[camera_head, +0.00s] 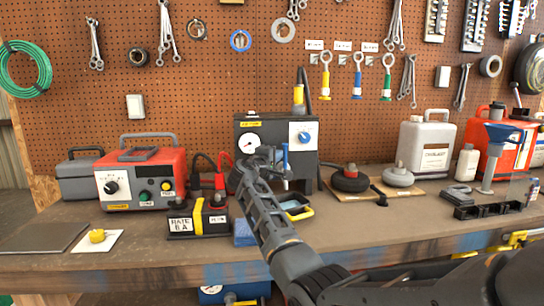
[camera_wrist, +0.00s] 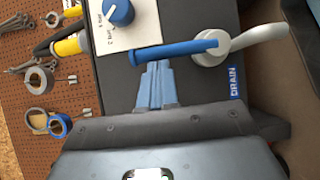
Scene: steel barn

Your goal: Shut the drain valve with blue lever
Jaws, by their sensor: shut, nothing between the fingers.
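The drain valve's blue lever (camera_wrist: 175,49) runs from a round grey hub (camera_wrist: 210,47) to a free end on the left in the wrist view. A curved grey spout (camera_wrist: 265,36) leaves the hub on the opposite side, roughly in line with the lever. A blue DRAIN label (camera_wrist: 235,82) is beside it. In the head view the lever (camera_head: 285,158) stands upright on the front of the dark machine (camera_head: 248,128). My gripper (camera_wrist: 155,70) is shut and empty, its fingertips beside the lever near its free end. I cannot tell whether they touch. My gripper (camera_head: 270,154) partly hides the machine front.
A blue knob (camera_wrist: 118,12) on a white plate and a gauge (camera_head: 248,143) are on the same machine. A yellow-handled tray (camera_head: 298,209) sits below.

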